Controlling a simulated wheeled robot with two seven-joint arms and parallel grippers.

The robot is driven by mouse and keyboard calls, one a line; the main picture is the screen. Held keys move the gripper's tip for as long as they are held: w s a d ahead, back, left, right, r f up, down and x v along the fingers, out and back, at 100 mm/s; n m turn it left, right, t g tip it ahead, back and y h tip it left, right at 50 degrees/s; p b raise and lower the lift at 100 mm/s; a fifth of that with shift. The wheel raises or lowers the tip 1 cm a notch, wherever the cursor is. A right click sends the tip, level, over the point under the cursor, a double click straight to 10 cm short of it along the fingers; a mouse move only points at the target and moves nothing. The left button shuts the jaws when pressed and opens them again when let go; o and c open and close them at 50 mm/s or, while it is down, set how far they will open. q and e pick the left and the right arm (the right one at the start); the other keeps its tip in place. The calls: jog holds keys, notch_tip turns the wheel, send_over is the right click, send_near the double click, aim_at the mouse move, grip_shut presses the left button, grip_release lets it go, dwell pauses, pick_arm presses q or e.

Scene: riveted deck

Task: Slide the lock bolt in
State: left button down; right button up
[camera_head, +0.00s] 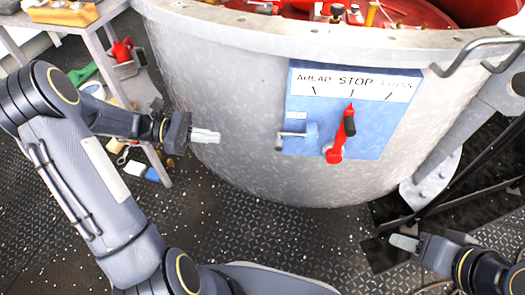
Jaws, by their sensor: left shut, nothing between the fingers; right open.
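A blue panel (300,103) is fixed on the side of a large grey drum. It carries a white strip marked with STOP and other words. A red lever (336,150) with a black grip stands on the panel, its upper end toward STOP. Left of it is a small blue block with a pale metal bolt (291,135) sticking out to the left. My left gripper (218,137) is shut and empty, left of the bolt and apart from it. My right gripper (392,240) is at lower right, below the panel, open and empty.
The grey drum (210,75) fills the middle, with red machinery inside its rim. A metal handle (480,50) and bracket are at right. A shelf cart (95,45) with tools stands at left. Dark deck plates (290,225) lie clear in front.

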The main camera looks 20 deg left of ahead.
pick_arm(q)
jog(key=shift+w+a+f, duration=0.1)
jog(key=shift+f, duration=0.1)
jog(key=b, duration=0.5)
send_near(280, 145)
jog(key=w+d+f, duration=0.2)
jog(key=d, duration=0.3)
jog(key=shift+s, duration=0.2)
jog(key=x, duration=0.4)
jog(key=r+p+x, duration=0.1)
jog(key=x, duration=0.1)
jog(key=shift+d, duration=0.65)
